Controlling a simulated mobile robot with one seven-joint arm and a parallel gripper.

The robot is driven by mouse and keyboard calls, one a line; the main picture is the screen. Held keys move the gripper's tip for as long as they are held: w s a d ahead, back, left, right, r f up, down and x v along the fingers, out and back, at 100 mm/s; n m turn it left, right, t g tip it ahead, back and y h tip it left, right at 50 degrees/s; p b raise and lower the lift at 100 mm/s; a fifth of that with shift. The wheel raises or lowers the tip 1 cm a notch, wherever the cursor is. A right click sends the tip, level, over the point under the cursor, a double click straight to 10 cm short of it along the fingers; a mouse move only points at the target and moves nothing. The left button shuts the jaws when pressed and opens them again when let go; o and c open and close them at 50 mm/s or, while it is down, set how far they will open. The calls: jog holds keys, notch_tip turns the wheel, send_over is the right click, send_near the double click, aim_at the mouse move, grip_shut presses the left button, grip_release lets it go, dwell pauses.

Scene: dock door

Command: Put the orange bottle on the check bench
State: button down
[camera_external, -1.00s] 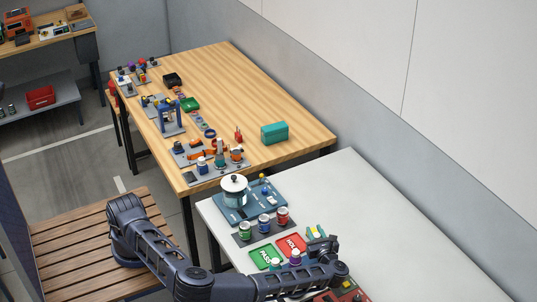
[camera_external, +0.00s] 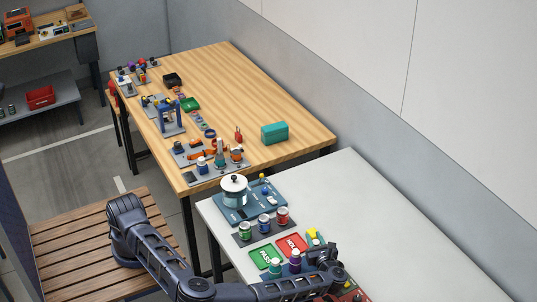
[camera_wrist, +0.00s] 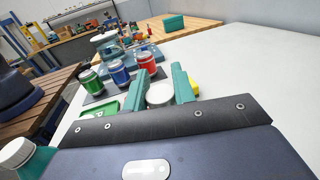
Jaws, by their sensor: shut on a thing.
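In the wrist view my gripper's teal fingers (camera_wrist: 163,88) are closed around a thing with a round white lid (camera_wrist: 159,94). Its body is hidden below the lid, so I cannot tell its colour. In the external view my gripper (camera_external: 318,247) is low over the near part of the white bench (camera_external: 352,185), which has a green PASS card (camera_external: 266,257) and a red HOLD card (camera_external: 291,244). I cannot make out a clearly orange bottle on this bench. A small orange item (camera_external: 237,154) stands on a grey tray on the wooden bench.
A teal bottle (camera_external: 275,266), a purple bottle (camera_external: 295,262) and a yellow thing (camera_external: 314,235) are close to my gripper. Green (camera_external: 245,230), blue (camera_external: 264,224) and red (camera_external: 282,216) cans stand on a dark mat. The bench's right side is clear.

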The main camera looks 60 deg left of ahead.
jog(key=shift+f, duration=0.35)
jog(key=c, duration=1.1)
grip_release()
jog(key=shift+d, duration=0.25)
jog(key=shift+v, duration=1.15)
notch_tip(320, 180, up, 5)
jog(key=shift+d+r, duration=0.1)
jog(key=shift+r, duration=0.85)
